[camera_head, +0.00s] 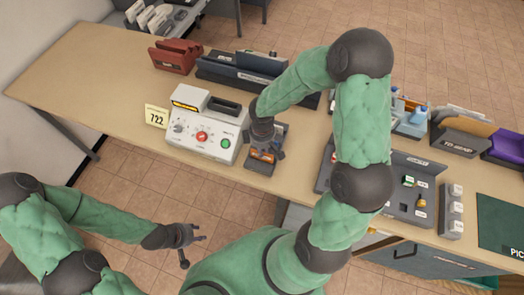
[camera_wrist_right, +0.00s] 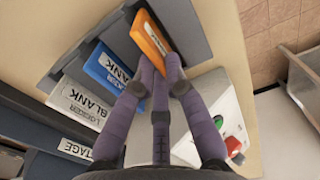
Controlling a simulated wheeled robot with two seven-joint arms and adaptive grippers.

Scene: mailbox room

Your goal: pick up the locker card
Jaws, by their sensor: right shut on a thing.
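A dark grey card holder (camera_head: 283,133) stands on the table just right of the white machine. In the right wrist view it (camera_wrist_right: 190,28) carries an orange card (camera_wrist_right: 151,40), a blue card (camera_wrist_right: 106,68) and a white card (camera_wrist_right: 84,102) in a row. The blue and white cards read "BLANK"; the orange card's label is too small to read surely. My right gripper (camera_wrist_right: 160,88) is shut on the near edge of the orange card, its fingertips covering that edge. My left gripper (camera_head: 193,243) is open and empty, low in front of the table.
The white machine (camera_head: 207,134) with red and green buttons stands close left of the holder. A yellow "722" sign (camera_head: 156,116), a red rack (camera_head: 175,55) and a dark file box (camera_head: 235,70) are nearby. A key panel (camera_head: 405,190) lies right. The table's left end is clear.

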